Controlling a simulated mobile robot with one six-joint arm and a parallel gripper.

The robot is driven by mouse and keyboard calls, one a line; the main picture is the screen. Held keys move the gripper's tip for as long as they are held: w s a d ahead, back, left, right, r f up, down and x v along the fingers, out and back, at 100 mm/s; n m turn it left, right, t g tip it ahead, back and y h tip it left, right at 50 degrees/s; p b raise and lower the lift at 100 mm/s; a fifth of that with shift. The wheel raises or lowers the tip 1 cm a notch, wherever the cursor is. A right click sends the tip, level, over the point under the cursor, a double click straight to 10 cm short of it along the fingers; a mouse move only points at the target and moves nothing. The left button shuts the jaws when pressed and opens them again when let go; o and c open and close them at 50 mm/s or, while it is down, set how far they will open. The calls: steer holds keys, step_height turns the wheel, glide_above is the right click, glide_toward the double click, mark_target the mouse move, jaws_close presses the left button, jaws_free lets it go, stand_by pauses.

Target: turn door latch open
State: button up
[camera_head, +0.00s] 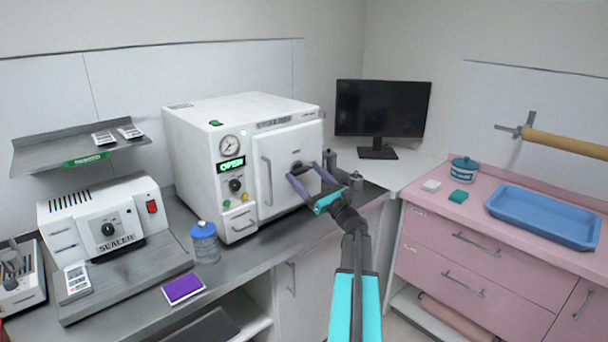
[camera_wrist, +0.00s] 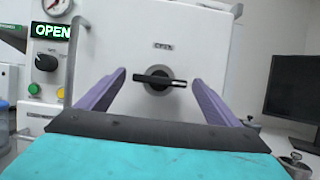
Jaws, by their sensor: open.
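The white sterilizer (camera_head: 240,125) stands on the counter, and its display reads OPEN. Its front door (camera_head: 280,165) looks closed and has a vertical bar handle (camera_head: 266,181) at its left side. The dark door latch (camera_wrist: 160,80) lies about horizontal on a round hub in the wrist view, between my fingers but apart from them. My gripper (camera_wrist: 158,88) is open and empty, with purple fingers pointing at the door on either side of the latch. In the head view, my gripper (camera_head: 308,177) is in front of the door and partly hides the latch.
A blue-lidded jar (camera_head: 205,243) and a purple pad (camera_head: 183,289) are on the counter left of the door. Small metal canisters (camera_head: 356,181) and a monitor (camera_head: 382,110) are to the right. A pink cabinet (camera_head: 475,260) bears a blue tray (camera_head: 543,217).

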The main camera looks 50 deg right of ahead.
steer(key=shift+w+r, duration=0.1)
steer(key=shift+w, duration=0.15)
steer(key=shift+c, duration=0.4)
